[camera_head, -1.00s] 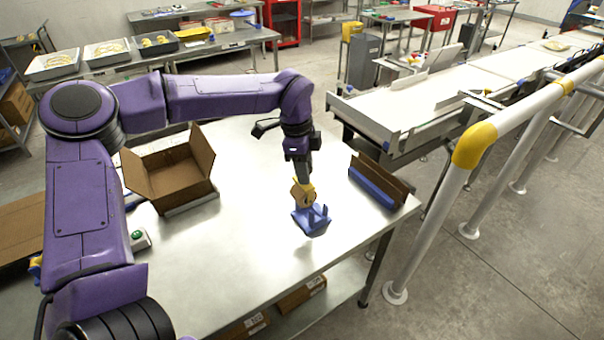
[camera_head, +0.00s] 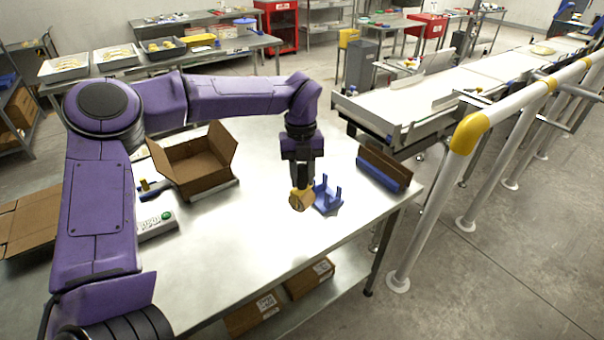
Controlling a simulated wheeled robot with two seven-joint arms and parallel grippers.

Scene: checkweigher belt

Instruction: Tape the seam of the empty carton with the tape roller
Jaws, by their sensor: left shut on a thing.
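The open brown carton (camera_head: 192,174) stands left of centre on the steel table, flaps raised and empty as far as I can see. My left gripper (camera_head: 301,187) is shut on the tape roller (camera_head: 301,200), a yellow-tan piece that hangs down from the jaws. The roller is above the table, just left of a blue stand (camera_head: 328,201) with upright prongs. The carton is apart from the roller, to its left. The carton's underside is hidden. My right gripper is not in view.
A grey device with a green button (camera_head: 167,215) and a blue-and-yellow item (camera_head: 152,188) lie left, near my arm. A blue holder with brown board (camera_head: 380,175) stands at the table's right edge. The table's front middle is clear. A white-and-yellow rail (camera_head: 440,200) stands right.

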